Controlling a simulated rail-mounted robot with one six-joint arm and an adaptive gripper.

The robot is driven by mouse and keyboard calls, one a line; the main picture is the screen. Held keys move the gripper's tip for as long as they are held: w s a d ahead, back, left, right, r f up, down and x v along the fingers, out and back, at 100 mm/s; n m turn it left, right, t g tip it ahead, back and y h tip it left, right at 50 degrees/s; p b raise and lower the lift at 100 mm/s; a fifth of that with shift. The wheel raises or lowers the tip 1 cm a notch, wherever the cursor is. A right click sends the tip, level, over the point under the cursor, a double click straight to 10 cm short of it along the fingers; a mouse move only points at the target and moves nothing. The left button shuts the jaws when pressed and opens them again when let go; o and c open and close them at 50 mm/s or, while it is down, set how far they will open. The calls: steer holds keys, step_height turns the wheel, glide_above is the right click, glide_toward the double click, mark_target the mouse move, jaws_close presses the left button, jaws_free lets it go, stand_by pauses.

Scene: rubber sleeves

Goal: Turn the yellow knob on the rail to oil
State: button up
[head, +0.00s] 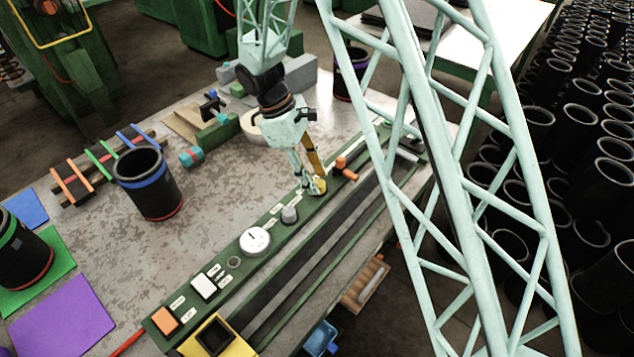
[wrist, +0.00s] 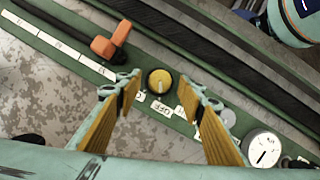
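The yellow knob (head: 319,187) sits on the green rail (head: 215,300), mostly behind my fingers in the head view. In the wrist view the knob (wrist: 160,82) is round with a dark rim and a pale mark pointing roughly toward the label reading OFF (wrist: 160,107). Small white labels lie on either side of that one, too small or too covered to read. My gripper (wrist: 160,92) is open, its yellow-padded fingers apart to the left and right of the knob in the picture. It also shows in the head view (head: 314,185). Contact with the knob cannot be told.
An orange lever (wrist: 110,42) stands close to the knob on the rail. A grey knob (head: 289,214), a white dial (head: 255,241), a white switch (head: 204,286) and an orange switch (head: 165,320) follow along it. A black sleeve (head: 148,185) stands on the table.

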steer(key=shift+x, duration=0.8)
steer(key=c, duration=0.8)
steer(key=shift+c, duration=0.2)
steer(key=shift+m, duration=0.4)
steer(key=m+g+p, duration=0.1)
steer(key=m, duration=0.1)
steer(key=m+g+y+p, duration=0.1)
steer(key=m+p, duration=0.1)
steer(key=m, duration=0.1)
steer(key=shift+w+d+r, duration=0.1)
steer(key=shift+w, duration=0.05)
steer(key=m+y, duration=0.1)
steer(key=m, duration=0.2)
steer(key=m+g+y+p, duration=0.1)
steer(key=m, duration=0.2)
steer(key=shift+d, duration=0.1)
steer(key=shift+y, duration=0.3)
